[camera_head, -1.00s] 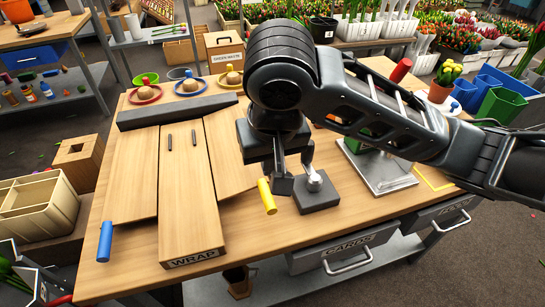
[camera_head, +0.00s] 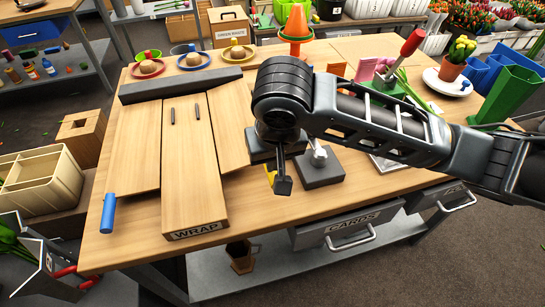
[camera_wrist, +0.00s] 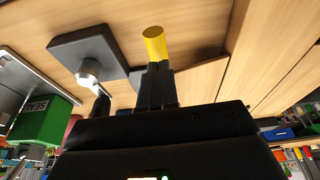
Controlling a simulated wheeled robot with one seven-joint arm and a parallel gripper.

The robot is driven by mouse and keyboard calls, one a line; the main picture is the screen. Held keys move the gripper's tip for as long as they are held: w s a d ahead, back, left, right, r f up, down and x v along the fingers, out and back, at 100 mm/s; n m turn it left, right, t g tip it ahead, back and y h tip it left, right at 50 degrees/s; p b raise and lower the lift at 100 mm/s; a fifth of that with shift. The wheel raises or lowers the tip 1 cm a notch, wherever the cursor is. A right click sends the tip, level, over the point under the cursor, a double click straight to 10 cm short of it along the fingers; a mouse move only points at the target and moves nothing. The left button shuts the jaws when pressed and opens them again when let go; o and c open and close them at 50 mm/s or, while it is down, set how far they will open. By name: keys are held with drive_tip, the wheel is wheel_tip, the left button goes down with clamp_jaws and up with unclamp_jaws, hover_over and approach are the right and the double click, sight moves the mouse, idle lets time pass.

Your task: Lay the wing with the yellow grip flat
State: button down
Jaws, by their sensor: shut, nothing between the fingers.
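The wrapping board (camera_head: 190,150) carries the word WRAP on its front end. The wing with the yellow grip (camera_head: 229,125) lies along its right side; whether it is tilted or flat I cannot tell. The yellow grip (camera_head: 270,173) is partly hidden behind my gripper (camera_head: 283,187) in the head view. In the wrist view, the yellow grip (camera_wrist: 154,45) stands just beyond the tips of my gripper (camera_wrist: 157,70). My gripper is shut and empty, close to the grip; contact cannot be made out.
A dark square base with a metal post (camera_head: 320,170) stands just right of my gripper. The left wing (camera_head: 137,145) has a blue grip (camera_head: 107,213). A dark bar (camera_head: 180,84) lies across the board's back end. An orange cone (camera_head: 296,25) stands behind my arm.

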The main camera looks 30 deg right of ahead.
drive_tip(key=f+b, duration=0.1)
drive_tip(key=y+b, duration=0.1)
drive_tip(key=shift+s+d+f+y+b, duration=0.15)
drive_tip(key=shift+d+f+y+b, duration=0.15)
drive_tip(key=shift+f+b, duration=0.1)
drive_tip(key=y+b, duration=0.1)
drive_tip(key=b, duration=0.1)
drive_tip(key=d+f+t+y+b, duration=0.1)
drive_tip(key=b, duration=0.1)
drive_tip(key=shift+f+m+t+y, duration=0.2)
drive_tip(key=shift+m+t+y, duration=0.1)
drive_tip(key=shift+m+y, duration=0.1)
drive_tip(key=shift+r, duration=0.1)
